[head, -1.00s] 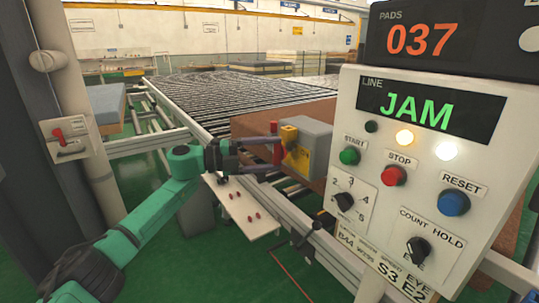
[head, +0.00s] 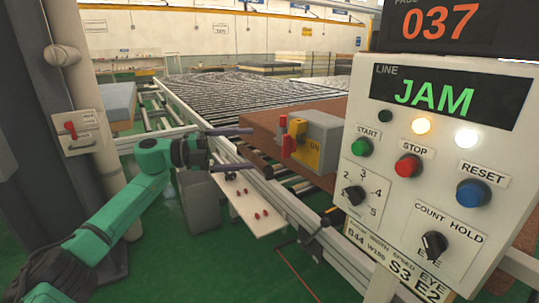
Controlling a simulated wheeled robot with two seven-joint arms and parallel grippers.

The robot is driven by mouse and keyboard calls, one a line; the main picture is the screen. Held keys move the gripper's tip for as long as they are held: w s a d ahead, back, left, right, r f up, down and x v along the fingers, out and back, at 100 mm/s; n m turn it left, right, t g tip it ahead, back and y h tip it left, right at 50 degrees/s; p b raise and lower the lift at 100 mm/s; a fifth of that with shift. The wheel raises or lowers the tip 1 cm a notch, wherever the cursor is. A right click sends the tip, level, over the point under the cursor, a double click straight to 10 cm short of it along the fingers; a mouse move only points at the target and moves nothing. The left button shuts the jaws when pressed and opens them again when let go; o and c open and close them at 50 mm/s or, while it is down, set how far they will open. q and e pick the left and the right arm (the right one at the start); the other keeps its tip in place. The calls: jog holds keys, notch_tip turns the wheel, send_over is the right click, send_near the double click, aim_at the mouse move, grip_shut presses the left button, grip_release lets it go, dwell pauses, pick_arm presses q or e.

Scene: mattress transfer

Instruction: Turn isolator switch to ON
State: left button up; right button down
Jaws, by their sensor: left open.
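A grey box (head: 322,138) with a yellow plate marked ON and a red handle (head: 288,147) is mounted by the conveyor, left of the control panel. It looks like the isolator switch. The red handle stands roughly upright at the box's left face. My left gripper (head: 243,150) is open and empty, left of the box, its two dark fingers pointing right at it. A gap shows between the fingertips and the handle. My right gripper is not in view.
The control panel (head: 405,160), reading JAM, fills the right side. A plate with another red switch (head: 80,132) is on the left column. A white shelf (head: 250,205) with red pegs lies below my gripper. The roller conveyor (head: 230,92) runs behind.

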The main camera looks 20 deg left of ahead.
pick_arm(q)
jog(key=v, duration=0.5)
jog(key=shift+a+b, duration=0.1)
jog(key=shift+b, duration=0.2)
